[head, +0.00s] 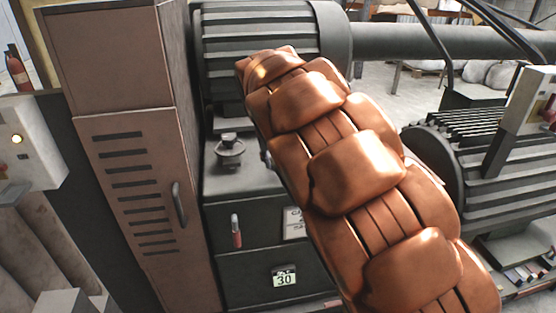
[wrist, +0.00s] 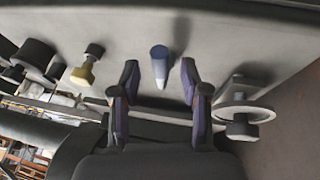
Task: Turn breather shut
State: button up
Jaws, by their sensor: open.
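In the wrist view my gripper (wrist: 159,72) is open, its two dark fingers apart with nothing gripped. A small blue cylinder with a pale end (wrist: 160,62) shows between the fingertips, against a grey surface; I cannot tell its distance from them. A grey disc-shaped fitting with a dark knob (wrist: 243,107) is right of the fingers. A brass-coloured fitting with a dark cap (wrist: 86,66) is to the left. No label shows which one is the breather. In the head view my padded arm hides the gripper. A round dark fitting (head: 230,149) stands on a grey cabinet.
A tall brown locker (head: 135,170) stands left of the grey cabinet (head: 255,205). A ribbed motor housing (head: 258,40) is behind, and another (head: 490,160) is at right. More dark knobs (wrist: 33,55) sit at the wrist view's left.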

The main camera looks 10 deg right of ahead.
jog(key=v, duration=1)
jog(key=shift+s+r, duration=0.15)
jog(key=shift+r, duration=0.15)
jog(key=s+d+m+g+p, duration=0.25)
jog(key=s+d+p, duration=0.25)
jog(key=s+d, duration=0.75)
jog(key=s+f+g+y+p, duration=0.1)
jog(key=s+f+g+p, duration=0.1)
jog(key=s, duration=1.1)
jog(key=s+f+n+g+p, duration=0.1)
jog(key=s+f+p, duration=0.3)
jog(key=s, duration=0.9)
jog(key=shift+s+g+y, duration=0.4)
jog(key=shift+g, duration=0.05)
jog(key=shift+f, duration=0.15)
